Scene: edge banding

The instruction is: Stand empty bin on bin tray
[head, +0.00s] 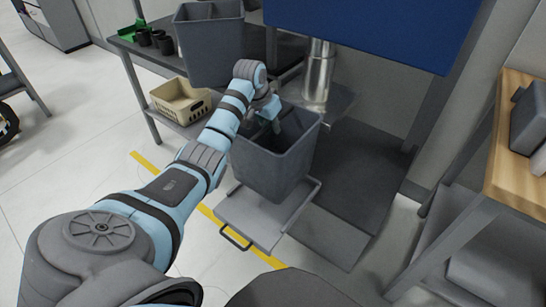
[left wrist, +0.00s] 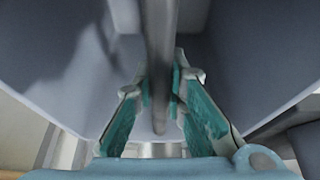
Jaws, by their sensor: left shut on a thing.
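A dark grey empty bin (head: 268,167) is upright over the back part of the bin tray. My left gripper (head: 270,112) is at the bin's upper rim, shut on its wall. In the left wrist view, the teal-padded fingers of my left gripper (left wrist: 162,105) are on either side of the wall of the bin (left wrist: 160,50). The bin tray (head: 252,217) is a flat grey plate on the floor with low side edges and a dark front handle. Its front part is bare. I cannot tell whether the bin's base touches it. My right gripper is not in view.
Another grey bin (head: 209,45) is at the workbench (head: 140,53) at the upper left. A beige basket (head: 180,102) sits on the lower shelf. A metal cylinder (head: 318,75) and a blue panel (head: 370,30) are behind. A wooden-topped bench (head: 515,165) stands right.

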